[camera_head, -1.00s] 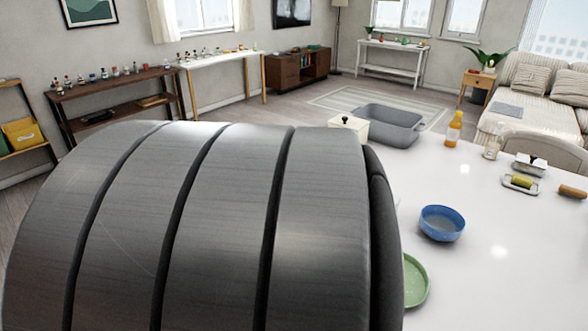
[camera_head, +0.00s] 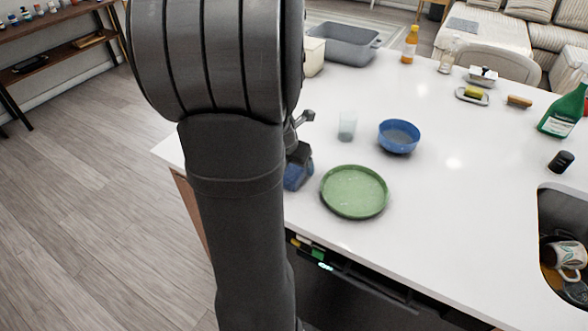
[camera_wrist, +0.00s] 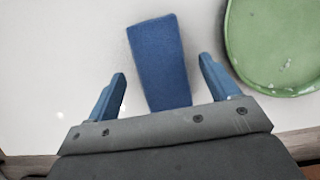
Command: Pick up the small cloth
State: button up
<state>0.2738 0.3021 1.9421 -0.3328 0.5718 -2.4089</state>
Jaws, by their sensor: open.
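In the wrist view a small blue cloth (camera_wrist: 152,42), a flat tapered strip, lies on the white counter. My gripper (camera_wrist: 162,68) is open, with one blue finger on each side of the cloth's near part. The fingers are apart from the cloth, and its near end meets the edge of the gripper body in the picture. I cannot tell the height gap. In the head view my arm hides most of this spot; a blue patch shows just left of the green plate, and I cannot tell whether it is cloth or finger.
The green plate (camera_head: 354,191) lies close to the right of the cloth. A blue bowl (camera_head: 399,136) and a clear glass (camera_head: 347,126) stand behind it. The sink (camera_head: 563,225) with dishes is at the right. The counter's front edge is near my gripper. The counter between plate and sink is clear.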

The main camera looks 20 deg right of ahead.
jog(key=shift+x, duration=1)
jog(key=c, duration=1.1)
jog(key=shift+o, duration=0.2)
jog(key=shift+r, duration=0.1)
jog(key=shift+r, duration=0.4)
jog(key=r, duration=0.3)
jog(key=shift+s+d+r, duration=0.25)
jog(key=shift+d+r, duration=0.05)
jog(key=shift+r, duration=0.1)
jog(key=s+d+r, duration=0.6)
jog(key=s+d, duration=0.1)
jog(key=s, duration=0.1)
jog(key=shift+s, duration=0.25)
jog(key=shift+r, duration=0.15)
